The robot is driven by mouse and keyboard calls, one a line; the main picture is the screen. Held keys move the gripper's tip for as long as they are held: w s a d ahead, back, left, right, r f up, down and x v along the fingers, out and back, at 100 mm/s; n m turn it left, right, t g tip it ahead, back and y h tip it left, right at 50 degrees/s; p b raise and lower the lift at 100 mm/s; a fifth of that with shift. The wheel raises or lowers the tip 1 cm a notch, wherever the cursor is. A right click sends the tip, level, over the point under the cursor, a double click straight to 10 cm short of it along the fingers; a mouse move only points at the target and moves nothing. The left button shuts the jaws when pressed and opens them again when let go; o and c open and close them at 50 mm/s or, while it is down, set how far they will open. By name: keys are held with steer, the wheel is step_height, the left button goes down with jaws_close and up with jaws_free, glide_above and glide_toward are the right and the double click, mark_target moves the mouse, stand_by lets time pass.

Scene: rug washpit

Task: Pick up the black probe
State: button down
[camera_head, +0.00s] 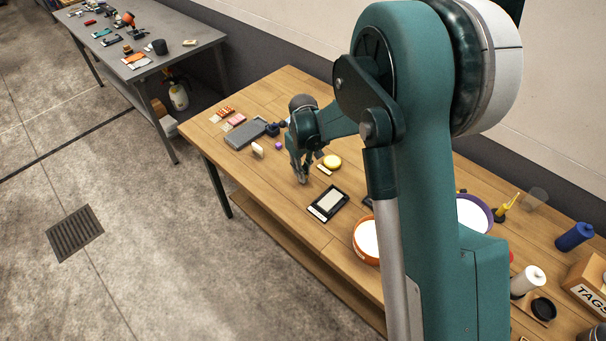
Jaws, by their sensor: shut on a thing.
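My gripper (301,177) points down over the front part of the wooden table (300,228), left of the middle of the view. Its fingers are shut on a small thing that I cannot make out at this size. I cannot pick out the black probe with certainty; it may be what the fingers hold, or be hidden by my arm.
A grey flat box (245,134), a pink block (236,120) and a small purple thing (279,146) lie left of my gripper. An orange tub (366,240) and a purple tub (474,214) stand right. A grey table (190,52) stands apart at upper left.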

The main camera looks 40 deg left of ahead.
steer(key=shift+r, duration=4.35)
